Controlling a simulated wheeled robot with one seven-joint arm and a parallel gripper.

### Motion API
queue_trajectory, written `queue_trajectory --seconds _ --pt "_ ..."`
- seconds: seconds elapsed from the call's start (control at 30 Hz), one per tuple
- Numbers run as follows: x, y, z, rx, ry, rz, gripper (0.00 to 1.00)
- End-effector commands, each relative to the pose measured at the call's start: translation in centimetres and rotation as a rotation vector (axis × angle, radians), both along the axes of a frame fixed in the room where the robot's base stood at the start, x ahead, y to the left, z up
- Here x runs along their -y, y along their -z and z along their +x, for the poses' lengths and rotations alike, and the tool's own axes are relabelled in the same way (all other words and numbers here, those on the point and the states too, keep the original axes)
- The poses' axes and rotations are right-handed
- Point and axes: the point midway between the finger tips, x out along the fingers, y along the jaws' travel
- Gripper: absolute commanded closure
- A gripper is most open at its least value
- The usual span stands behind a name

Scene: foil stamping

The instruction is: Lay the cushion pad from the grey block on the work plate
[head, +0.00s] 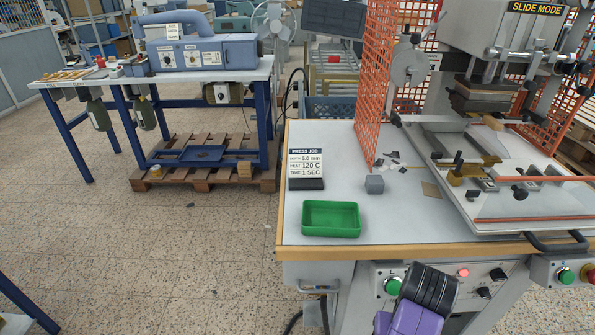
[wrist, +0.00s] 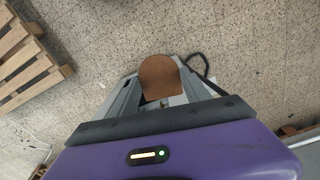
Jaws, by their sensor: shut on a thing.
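My gripper (wrist: 160,93) shows in the wrist view, shut on a brown pad (wrist: 157,72) with a rounded end. I take this to be the cushion pad. It sticks out beyond the jaws, with the tiled floor behind it. The grey block (head: 374,184) stands on the table in the head view, and its top looks bare. The press's pale flat bed (head: 520,204) is at the right; which part is the work plate is hard to tell. In the head view my purple and black arm shows at the bottom edge, in front of the table; my jaws are not visible there.
A green tray (head: 331,233) and a PRESS JOB sign (head: 306,165) stand on the left of the table. An orange mesh guard (head: 376,85) rises beside the press. Clamps and bars sit on the bed.

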Motion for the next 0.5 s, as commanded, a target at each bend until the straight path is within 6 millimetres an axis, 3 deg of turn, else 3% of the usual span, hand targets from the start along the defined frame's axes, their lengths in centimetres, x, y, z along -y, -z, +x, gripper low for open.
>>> queue_trajectory --seconds 0.33,0.5 --pt "0.1 4.4 0.1 -0.002 -0.209 -0.002 0.82" --pt "0.2 3.9 0.9 0.003 -0.192 0.004 0.82"
